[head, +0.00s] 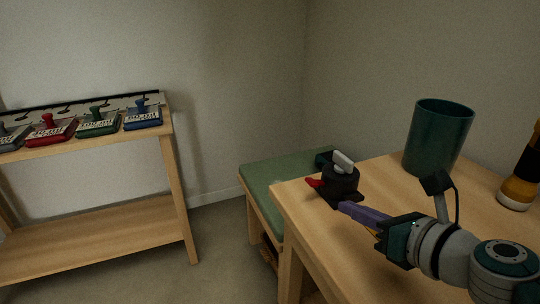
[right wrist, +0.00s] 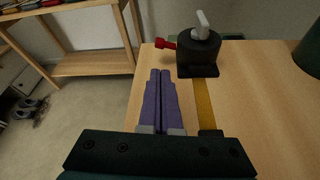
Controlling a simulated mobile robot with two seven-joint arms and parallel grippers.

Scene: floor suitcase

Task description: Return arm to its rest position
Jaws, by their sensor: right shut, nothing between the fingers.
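My right gripper (head: 346,209) reaches in from the right in the head view, low over the near edge of the wooden table. Its purple fingers are shut and empty. In the right wrist view the fingertips (right wrist: 160,72) lie together, just left of a black device (right wrist: 198,58) with a grey lever and a red part. The same black device (head: 341,183) stands at the table's corner in the head view, just beyond the fingertips. My left gripper does not show in either view.
A dark green bin (head: 438,138) and an amber bottle (head: 520,180) stand on the wooden table (head: 385,172). A green-topped bench (head: 270,172) is behind it. A wooden shelf (head: 100,222) at left bears several coloured stamp-like items. Bare floor lies between shelf and table.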

